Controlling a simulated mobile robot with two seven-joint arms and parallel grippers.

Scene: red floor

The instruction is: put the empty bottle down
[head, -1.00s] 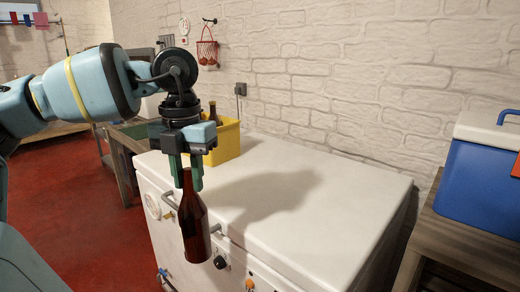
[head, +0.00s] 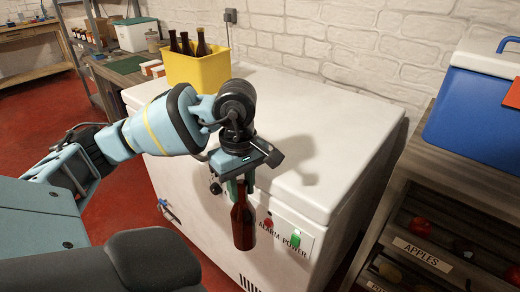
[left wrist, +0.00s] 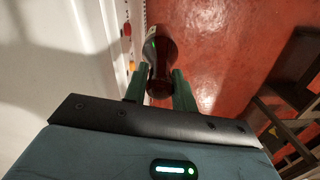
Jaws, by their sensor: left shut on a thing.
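A brown glass bottle (head: 242,224) hangs upright below my left gripper (head: 239,190), which is shut on its neck. The bottle is in front of the white freezer's front panel, below its lid edge. In the left wrist view the bottle (left wrist: 158,65) sits between the green fingers of the gripper (left wrist: 158,88), with red floor under it. Whether the bottle is empty cannot be told. My right gripper is not in view.
The white chest freezer (head: 320,125) has a mostly clear top. A yellow crate (head: 200,72) with several bottles stands at its back left. A blue cooler (head: 475,110) sits on a wooden shelf unit (head: 430,180) with apples at the right. Red floor (head: 110,215) lies left.

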